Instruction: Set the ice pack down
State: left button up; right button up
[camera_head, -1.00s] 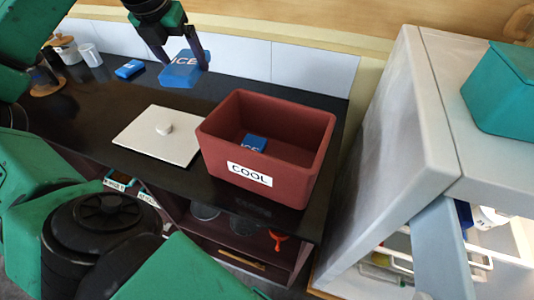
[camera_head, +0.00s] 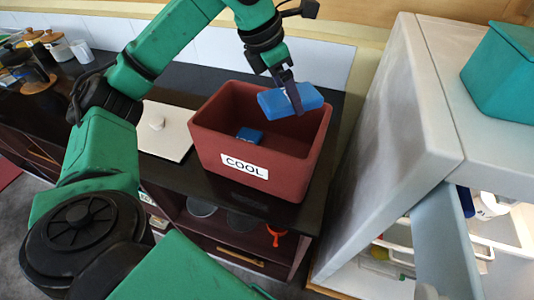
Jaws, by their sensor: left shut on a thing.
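My left gripper (camera_head: 291,97) is shut on a blue ice pack (camera_head: 308,97) and holds it over the right part of the red box. The red box (camera_head: 215,147) is open, carries a COOL label (camera_head: 246,166) and stands on the dark counter. Another blue ice pack (camera_head: 249,135) lies inside it, at the bottom. The held pack is slightly tilted, and the gripper finger crosses its front. My right gripper is not in view.
The white lid (camera_head: 165,143) lies flat on the counter (camera_head: 190,80) left of the box. White jars and a cup (camera_head: 82,51) stand at the far left. A pale fridge (camera_head: 400,140) with its door open stands to the right, with a teal bin (camera_head: 505,80) on top.

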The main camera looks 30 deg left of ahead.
pick_arm(q)
jog(key=f+p, duration=0.1)
jog(key=f, duration=0.8)
jog(key=f+p, duration=0.2)
jog(key=f, duration=0.8)
jog(key=shift+s+a, duration=0.15)
jog(key=shift+a, duration=0.05)
jog(key=shift+f, duration=0.4)
jog(key=o, duration=1.5)
jog(key=shift+r, duration=0.4)
jog(key=b+v, duration=0.2)
jog(key=v, duration=0.9)
jog(key=shift+r+b, duration=0.3)
jog(key=shift+b, duration=0.05)
